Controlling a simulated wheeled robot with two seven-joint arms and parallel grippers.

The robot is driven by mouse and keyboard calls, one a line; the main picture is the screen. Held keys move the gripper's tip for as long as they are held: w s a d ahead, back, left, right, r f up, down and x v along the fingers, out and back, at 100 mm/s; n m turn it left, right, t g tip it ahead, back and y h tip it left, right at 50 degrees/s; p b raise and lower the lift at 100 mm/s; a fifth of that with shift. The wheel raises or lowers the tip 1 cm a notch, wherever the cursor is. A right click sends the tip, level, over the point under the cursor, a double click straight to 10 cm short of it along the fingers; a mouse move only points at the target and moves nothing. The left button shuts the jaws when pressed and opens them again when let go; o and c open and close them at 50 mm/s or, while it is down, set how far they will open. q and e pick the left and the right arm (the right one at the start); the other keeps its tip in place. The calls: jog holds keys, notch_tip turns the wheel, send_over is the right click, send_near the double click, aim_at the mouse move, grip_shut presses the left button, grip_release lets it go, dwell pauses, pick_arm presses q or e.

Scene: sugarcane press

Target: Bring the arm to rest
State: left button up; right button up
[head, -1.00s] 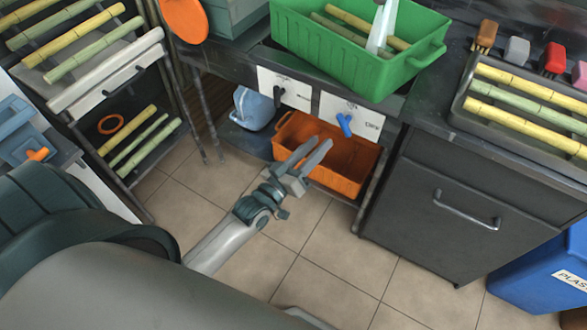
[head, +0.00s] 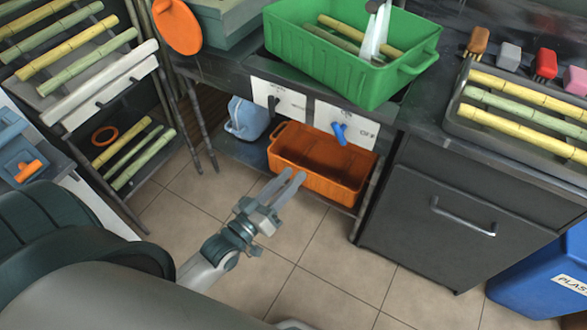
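My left gripper (head: 280,190) is in the middle of the head view, above the tiled floor and just in front of the orange crate (head: 318,185). Its two fingers point up and to the right with a narrow gap between them, and nothing shows between them. The orange crate stands on the low shelf under the counter and looks empty. My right gripper is not in view.
A green crate (head: 414,69) with cane stalks stands on the counter above. A panel with a blue lever (head: 339,133) sits below it. A cane rack (head: 99,92) stands left; a dark cabinet (head: 421,229) and blue bin (head: 545,270) stand right. The floor is clear.

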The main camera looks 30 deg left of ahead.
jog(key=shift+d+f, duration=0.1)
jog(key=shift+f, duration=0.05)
pick_arm(q)
jog(key=s+d+f+m+g+y+p, duration=0.1)
jog(key=s+f+g+p, duration=0.2)
jog(key=f, duration=0.7)
jog(key=s+d+f+m+g+p, duration=0.15)
jog(key=s+f+g, duration=0.25)
jog(key=f, duration=0.6)
jog(key=s+d+f+m+g+y+p, duration=0.1)
jog(key=s+f+m+g, duration=0.2)
jog(key=f, duration=0.7)
jog(key=s+d+f+g+p, duration=0.1)
jog(key=s+f+g, duration=0.2)
jog(key=s+f, duration=0.5)
jog(key=shift+s+d+f+m+p, duration=0.15)
jog(key=shift+s+d+m+p, duration=0.25)
jog(key=shift+s, duration=0.6)
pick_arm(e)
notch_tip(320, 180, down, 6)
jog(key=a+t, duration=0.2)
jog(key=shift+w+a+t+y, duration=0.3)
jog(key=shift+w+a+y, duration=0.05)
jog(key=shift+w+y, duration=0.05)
